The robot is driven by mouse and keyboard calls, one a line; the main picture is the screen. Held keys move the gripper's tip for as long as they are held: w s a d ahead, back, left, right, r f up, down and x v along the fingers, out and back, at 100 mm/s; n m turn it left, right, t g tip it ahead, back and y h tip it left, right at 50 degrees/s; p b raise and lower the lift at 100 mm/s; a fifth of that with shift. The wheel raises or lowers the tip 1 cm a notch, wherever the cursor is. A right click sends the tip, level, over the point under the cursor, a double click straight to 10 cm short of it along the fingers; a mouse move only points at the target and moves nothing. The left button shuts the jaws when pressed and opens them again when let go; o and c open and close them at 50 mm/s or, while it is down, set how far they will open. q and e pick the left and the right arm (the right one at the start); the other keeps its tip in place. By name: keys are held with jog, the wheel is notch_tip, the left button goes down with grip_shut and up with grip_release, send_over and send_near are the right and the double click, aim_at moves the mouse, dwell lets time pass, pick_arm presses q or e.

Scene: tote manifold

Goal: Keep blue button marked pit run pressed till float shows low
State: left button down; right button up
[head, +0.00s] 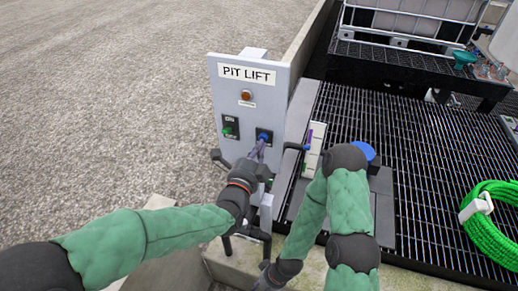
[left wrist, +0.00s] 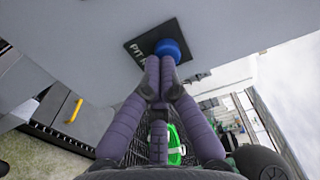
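The grey panel headed PIT LIFT (head: 226,94) stands upright ahead of me. The blue button (head: 264,136) sits on a dark plate at its lower right; it also shows in the left wrist view (left wrist: 172,49), where the plate's lettering is partly hidden. My left gripper (head: 259,149) has its purple fingers together, empty, with the tips at the button's lower edge (left wrist: 160,64). They look in contact; how far the button is pressed I cannot tell. A pale upright gauge (head: 314,150) with a purple mark stands right of the panel; its reading is too small.
An orange lamp (head: 246,95) and a dark switch plate with a green part (head: 230,127) are on the panel. Dark grating (head: 420,150) lies to the right, with a green hose coil (head: 490,222). My right arm is folded in front of the gauge's base. Open gravel lies left.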

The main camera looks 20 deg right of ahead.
pick_arm(q)
jog(key=shift+w, duration=0.1)
jog(key=shift+x, duration=0.85)
jog(key=shift+w+r, duration=0.1)
jog(key=shift+r, duration=0.35)
dwell(1.8)
